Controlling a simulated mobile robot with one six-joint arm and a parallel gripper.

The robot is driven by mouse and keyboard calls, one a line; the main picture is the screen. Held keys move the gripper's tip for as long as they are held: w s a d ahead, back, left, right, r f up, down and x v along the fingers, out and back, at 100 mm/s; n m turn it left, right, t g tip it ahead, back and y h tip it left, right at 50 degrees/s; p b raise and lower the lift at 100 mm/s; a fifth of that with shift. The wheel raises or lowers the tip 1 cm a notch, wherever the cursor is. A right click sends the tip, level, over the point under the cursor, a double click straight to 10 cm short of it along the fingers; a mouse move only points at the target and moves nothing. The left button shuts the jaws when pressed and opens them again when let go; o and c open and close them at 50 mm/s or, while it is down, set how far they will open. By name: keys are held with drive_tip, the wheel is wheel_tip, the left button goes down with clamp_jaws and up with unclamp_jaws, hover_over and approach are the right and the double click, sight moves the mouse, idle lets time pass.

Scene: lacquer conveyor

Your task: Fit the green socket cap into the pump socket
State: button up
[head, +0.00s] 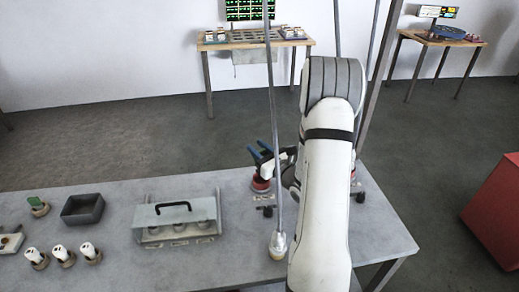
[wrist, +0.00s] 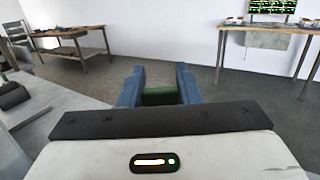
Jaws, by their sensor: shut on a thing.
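My gripper (wrist: 160,80) has blue fingers and is shut on a green piece, the green socket cap (wrist: 159,97), which shows between them in the wrist view. In the head view my gripper (head: 261,153) is beside my arm, above the far right part of the table. Just below it stands a small red round-based fixture (head: 261,184); I cannot tell whether this is the pump socket. My arm hides much of that area. The cap cannot be made out in the head view.
The grey table (head: 110,205) holds a dark open box (head: 83,210), a clear-covered rack with a black handle (head: 178,218), several white-topped pieces (head: 63,256) and a green-topped piece (head: 37,204). A thin pole (head: 273,130) rises near my arm. A red cabinet (head: 497,215) stands right.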

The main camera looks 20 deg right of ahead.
drive_tip(key=shift+s, duration=0.1)
drive_tip(key=shift+f+b, duration=0.35)
drive_tip(key=shift+b, duration=0.2)
wheel_tip(320, 180, down, 4)
drive_tip(key=b, duration=0.4)
drive_tip(key=shift+f, duration=0.2)
drive_tip(key=shift+b, duration=0.6)
idle(0.9)
drive_tip(key=shift+f+b, duration=1.95)
drive_tip(key=shift+f, duration=0.05)
drive_tip(key=o, duration=1.1)
drive_tip(key=shift+r, duration=0.15)
